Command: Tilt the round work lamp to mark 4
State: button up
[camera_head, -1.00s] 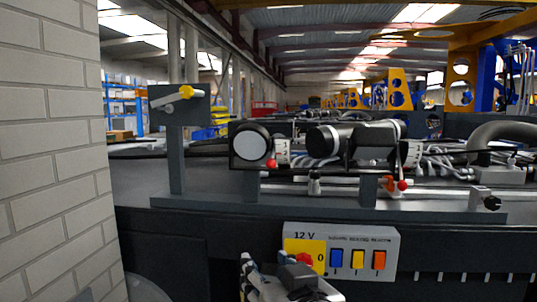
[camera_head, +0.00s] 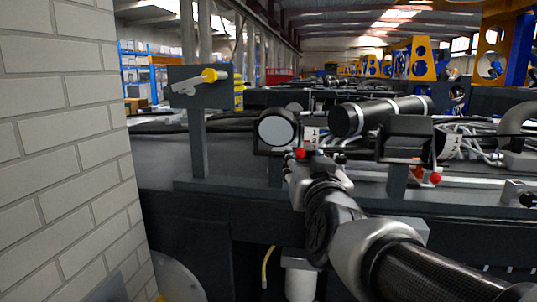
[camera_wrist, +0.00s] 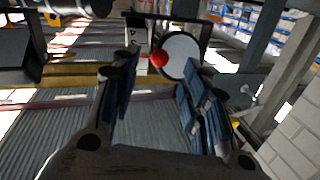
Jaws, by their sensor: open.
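The round work lamp (camera_head: 277,130) has a pale round face in a dark bracket on the chassis. A white scale plate (camera_head: 311,136) is beside it on the right; I cannot read its marks surely. The lamp's red ball knob (camera_head: 300,153) is below the plate. My gripper (camera_head: 301,168) is just below and in front of the knob, partly hidden by my wrist. In the wrist view the open fingers (camera_wrist: 155,88) point toward the red knob (camera_wrist: 159,58), with the lamp face (camera_wrist: 181,55) beside it. The knob appears beyond the fingertips, not gripped.
A square-housed lamp (camera_head: 408,130) with its own red knob (camera_head: 435,178) stands to the right, beside a black cylinder (camera_head: 380,115). A panel with a yellow-tipped lever (camera_head: 200,84) is on a post at left. A brick wall (camera_head: 70,150) closes the left side.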

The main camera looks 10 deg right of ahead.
aim_at(300, 155)
jog(key=w, duration=0.4)
jog(key=w+p, duration=0.1)
jog(key=w, duration=0.2)
jog(key=shift+d, duration=0.25)
jog(key=shift+s, duration=0.1)
jog(key=shift+c, duration=0.4)
grip_shut()
